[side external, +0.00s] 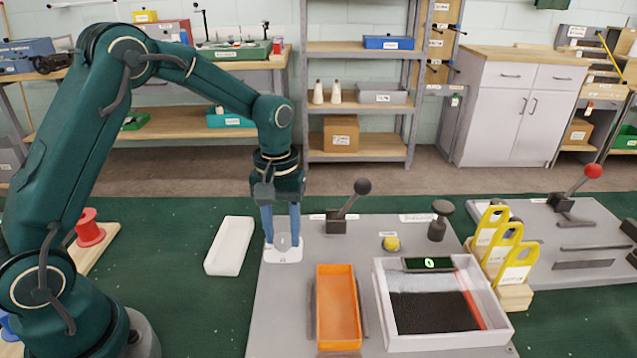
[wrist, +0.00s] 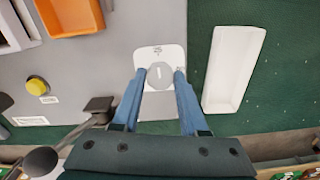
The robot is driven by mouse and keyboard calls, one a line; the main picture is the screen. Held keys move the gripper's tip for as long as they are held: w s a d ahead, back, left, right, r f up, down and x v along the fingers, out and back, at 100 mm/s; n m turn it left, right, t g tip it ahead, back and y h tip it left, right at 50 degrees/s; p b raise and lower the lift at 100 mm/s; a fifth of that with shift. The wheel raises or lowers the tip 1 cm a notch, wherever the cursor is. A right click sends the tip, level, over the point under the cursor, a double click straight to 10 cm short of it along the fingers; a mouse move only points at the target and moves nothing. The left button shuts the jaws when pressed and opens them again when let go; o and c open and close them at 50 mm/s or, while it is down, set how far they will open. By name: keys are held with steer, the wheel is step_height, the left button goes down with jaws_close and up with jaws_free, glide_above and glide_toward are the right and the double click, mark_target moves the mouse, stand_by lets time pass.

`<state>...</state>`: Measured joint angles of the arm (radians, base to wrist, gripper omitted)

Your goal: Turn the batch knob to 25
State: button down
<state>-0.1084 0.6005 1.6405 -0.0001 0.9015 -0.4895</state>
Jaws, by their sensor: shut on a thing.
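The batch knob (wrist: 160,76) is a round grey dial with a pale pointer mark, set on a white plate (wrist: 147,54) with small dark markings that I cannot read. My gripper (wrist: 161,82) points down over it, with its two blue fingers on either side of the dial, shut on it. In the side view my gripper (side external: 283,242) stands at the left part of the grey panel (side external: 285,310), and the fingers partly hide the knob there. The white plate (side external: 287,256) shows below the fingertips.
A white tray (side external: 230,246) lies left of the panel. Yellow-handled pieces (side external: 502,245) stand farther right.

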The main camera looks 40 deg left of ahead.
mark_target(283, 238)
stand_by(0.3)
steer(key=shift+c, duration=2.2)
jaws_free()
steer(key=shift+r, duration=0.15)
steer(key=shift+r, duration=2.45)
